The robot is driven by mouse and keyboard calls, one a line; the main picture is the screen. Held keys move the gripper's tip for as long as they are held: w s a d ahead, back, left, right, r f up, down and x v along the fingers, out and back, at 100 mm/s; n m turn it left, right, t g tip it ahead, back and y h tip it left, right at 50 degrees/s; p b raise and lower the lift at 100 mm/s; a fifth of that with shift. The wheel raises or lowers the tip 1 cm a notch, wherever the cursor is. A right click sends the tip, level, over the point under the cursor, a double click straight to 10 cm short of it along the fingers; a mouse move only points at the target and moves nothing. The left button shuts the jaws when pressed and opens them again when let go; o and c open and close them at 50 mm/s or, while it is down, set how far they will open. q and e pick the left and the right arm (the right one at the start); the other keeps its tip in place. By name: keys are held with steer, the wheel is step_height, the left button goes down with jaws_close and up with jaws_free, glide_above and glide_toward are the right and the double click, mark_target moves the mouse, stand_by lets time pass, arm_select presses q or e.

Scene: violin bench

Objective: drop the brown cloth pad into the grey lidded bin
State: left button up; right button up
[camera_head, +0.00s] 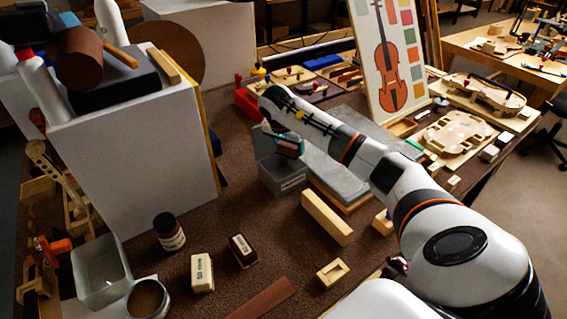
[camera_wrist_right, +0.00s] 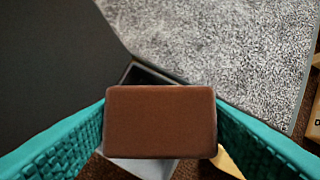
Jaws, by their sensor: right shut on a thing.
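My right gripper (camera_head: 284,142) is shut on the brown cloth pad (camera_wrist_right: 160,122), which sits between its teal fingers in the right wrist view. In the head view the pad (camera_head: 290,149) is small and dark at the fingertips. It is held above the grey bin (camera_head: 284,181), near its top. In the right wrist view a dark opening and a light grey edge of the bin (camera_wrist_right: 140,168) show behind the pad, which hides much of it. A grey panel, seemingly the raised lid, stands beside the gripper in the head view. My left gripper is not in view.
A grey slab (camera_head: 340,170) lies right of the bin, with a pale wood block (camera_head: 327,217) in front. A large white box (camera_head: 140,160) stands left. A dark jar (camera_head: 169,232), two labelled blocks and a clear container (camera_head: 100,275) are nearer. Brown bench top shows between them.

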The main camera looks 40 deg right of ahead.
steer(key=o, duration=1)
steer(key=shift+r, duration=0.1)
steer(key=v, duration=1.2)
